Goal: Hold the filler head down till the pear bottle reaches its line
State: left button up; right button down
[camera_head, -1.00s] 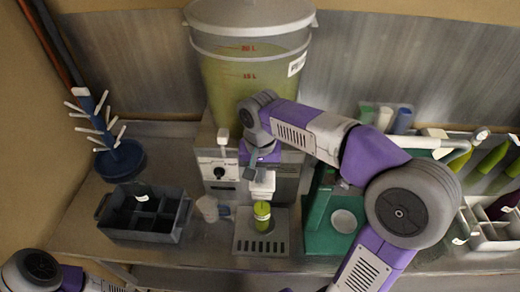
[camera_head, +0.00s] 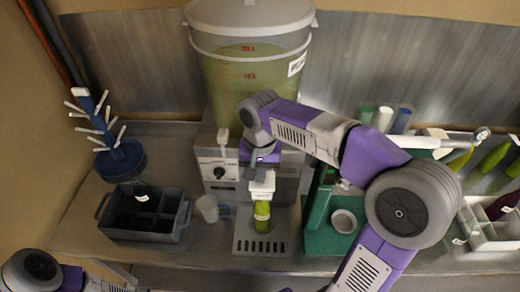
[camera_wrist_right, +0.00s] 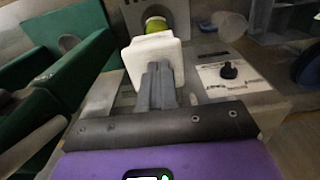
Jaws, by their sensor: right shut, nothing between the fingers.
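The pear bottle (camera_head: 262,215), green, stands upright on the slotted drip tray (camera_head: 245,245) under the white filler head (camera_head: 263,184). Its upper end is hidden by the head, and I cannot make out a fill line. My right gripper (camera_head: 258,172) is shut and empty, its fingertips at the top of the filler head. In the right wrist view, the closed fingers (camera_wrist_right: 158,85) lie over the white head (camera_wrist_right: 150,50), with the green bottle (camera_wrist_right: 156,24) showing beyond it. Whether they touch is hard to tell. My left gripper is out of view; only part of its arm shows at lower left.
A large bucket of green liquid (camera_head: 250,75) stands above the filler. A dark divided crate (camera_head: 145,230) and a blue bottle tree (camera_head: 120,160) are at left. A green stand (camera_head: 322,238) and a white crate with bottles (camera_head: 485,240) are at right.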

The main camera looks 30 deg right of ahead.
jog(key=shift+s+f, duration=0.15)
jog(key=shift+f, duration=0.2)
dwell(0.3)
notch_tip(320, 180, up, 5)
jog(key=p, duration=0.4)
jog(key=shift+r+p, duration=0.15)
jog(key=shift+p, duration=0.15)
notch_tip(320, 180, up, 9)
jog(key=shift+r+p, duration=0.2)
jog(key=shift+p, duration=0.15)
